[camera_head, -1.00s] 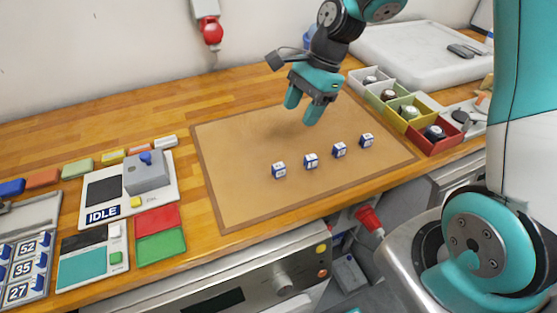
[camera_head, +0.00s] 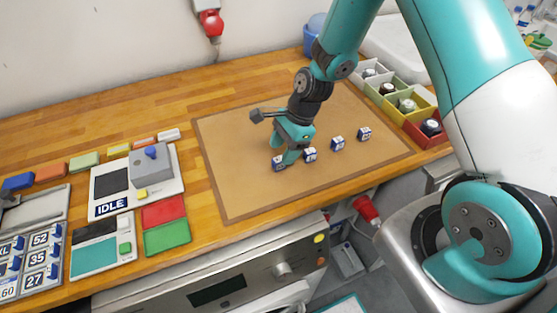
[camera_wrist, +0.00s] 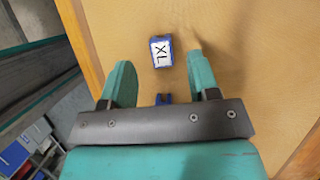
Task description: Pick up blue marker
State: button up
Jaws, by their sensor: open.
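Several small blue-and-white markers stand in a row on the brown mat (camera_head: 240,190). The leftmost marker (camera_head: 279,163) is at my gripper (camera_head: 285,160), which points down over the mat with its teal fingers apart. In the wrist view, this marker (camera_wrist: 161,51) shows a white face lettered "XL" and blue edges. It lies between the lines of the open fingers (camera_wrist: 160,75), near the tips, with visible space on both sides. The other markers (camera_head: 310,155), (camera_head: 337,143) and (camera_head: 364,134) stand to the right of my gripper.
A rack (camera_head: 30,262) of numbered blue markers is at the lower left, beside a device (camera_head: 111,207) reading "IDLE". Red (camera_head: 164,212) and green (camera_head: 167,237) pads lie left of the mat. Coloured bins (camera_head: 425,136) stand at the right. The mat's left part is clear.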

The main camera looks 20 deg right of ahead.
aim_at(279, 159)
jog(key=shift+p+x, duration=0.75)
jog(key=shift+x, duration=1.4)
jog(key=shift+d, duration=0.2)
jog(key=c, duration=1)
jog(key=shift+w, duration=0.1)
notch_tip(279, 159, up, 20)
jog(key=b, duration=0.3)
